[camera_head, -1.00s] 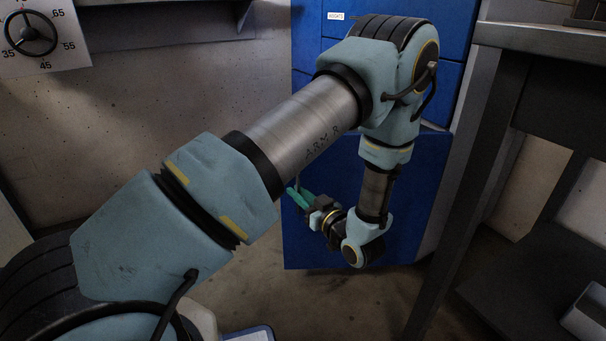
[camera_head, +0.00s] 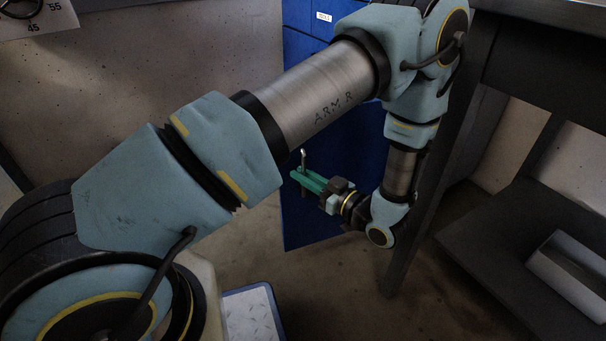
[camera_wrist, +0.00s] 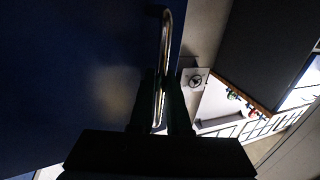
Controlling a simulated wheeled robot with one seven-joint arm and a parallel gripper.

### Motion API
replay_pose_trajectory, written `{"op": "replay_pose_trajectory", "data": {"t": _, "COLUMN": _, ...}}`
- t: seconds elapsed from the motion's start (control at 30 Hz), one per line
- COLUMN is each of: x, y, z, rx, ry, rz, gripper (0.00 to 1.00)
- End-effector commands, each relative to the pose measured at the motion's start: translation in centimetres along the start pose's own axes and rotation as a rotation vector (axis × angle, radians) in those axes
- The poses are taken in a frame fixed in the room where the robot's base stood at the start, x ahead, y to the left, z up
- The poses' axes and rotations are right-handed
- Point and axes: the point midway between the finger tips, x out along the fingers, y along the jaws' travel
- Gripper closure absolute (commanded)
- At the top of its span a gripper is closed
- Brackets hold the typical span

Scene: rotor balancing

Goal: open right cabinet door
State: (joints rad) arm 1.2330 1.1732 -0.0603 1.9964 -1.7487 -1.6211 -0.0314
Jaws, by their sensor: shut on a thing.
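The blue cabinet door (camera_head: 338,150) is in the middle of the head view, partly hidden by my arm. Its metal handle (camera_head: 303,160) stands near the door's left edge and also shows as a bright upright bar in the wrist view (camera_wrist: 166,45). My gripper (camera_head: 303,179) has teal fingers and is shut around the handle. In the wrist view the dark fingers (camera_wrist: 160,105) lie on both sides of the bar, and the blue door face fills the left. How far the door stands from its frame cannot be told.
A dark metal table (camera_head: 540,30) stands at the right, its leg close to my lower arm. A grey box (camera_head: 570,270) lies on its lower shelf. A blue-rimmed tray (camera_head: 252,315) is at the bottom. Floor between the cabinet and the tray is clear.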

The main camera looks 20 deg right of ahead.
Motion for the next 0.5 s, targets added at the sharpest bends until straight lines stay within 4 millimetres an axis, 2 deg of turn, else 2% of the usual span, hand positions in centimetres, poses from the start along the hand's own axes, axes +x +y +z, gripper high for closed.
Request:
{"op": "replay_pose_trajectory", "data": {"t": 0.07, "x": -0.01, "y": 0.01, "z": 0.06, "rx": 0.000, "ry": -0.001, "rz": 0.001, "gripper": 1.00}}
{"op": "replay_pose_trajectory", "data": {"t": 0.1, "x": -0.01, "y": 0.02, "z": 0.07, "rx": 0.000, "ry": -0.001, "rz": 0.001, "gripper": 0.83}}
{"op": "replay_pose_trajectory", "data": {"t": 0.2, "x": 0.00, "y": 0.02, "z": 0.06, "rx": 0.000, "ry": -0.001, "rz": 0.001, "gripper": 0.73}}
{"op": "replay_pose_trajectory", "data": {"t": 0.5, "x": -0.28, "y": 0.04, "z": 0.00, "rx": 0.000, "ry": -0.001, "rz": 0.001, "gripper": 0.73}}
